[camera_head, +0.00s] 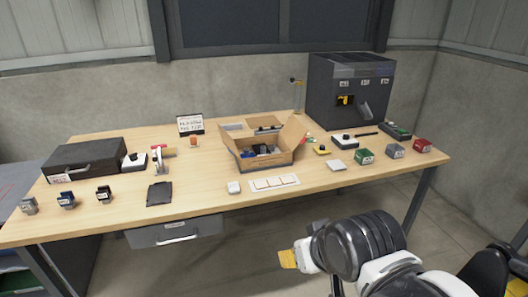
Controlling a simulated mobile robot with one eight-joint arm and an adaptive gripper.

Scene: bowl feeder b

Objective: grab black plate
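The black plate (159,193) is a small, thin, dark, roughly square piece. It lies flat on the wooden table (205,200), left of the middle and close to the front edge. My arm comes in from the bottom right, and my gripper (289,258) is at its end, in front of the table and below its top. A yellow part shows at the tip. My gripper is apart from the plate, to its right and nearer to me. Whether its fingers are open or shut cannot be made out.
An open cardboard box (267,165) with small parts stands mid-table. A dark case (84,160) lies left of the plate, with small dark blocks (104,194) nearby. A white strip (274,183) lies right of it. A dark machine (348,90) stands at the back right.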

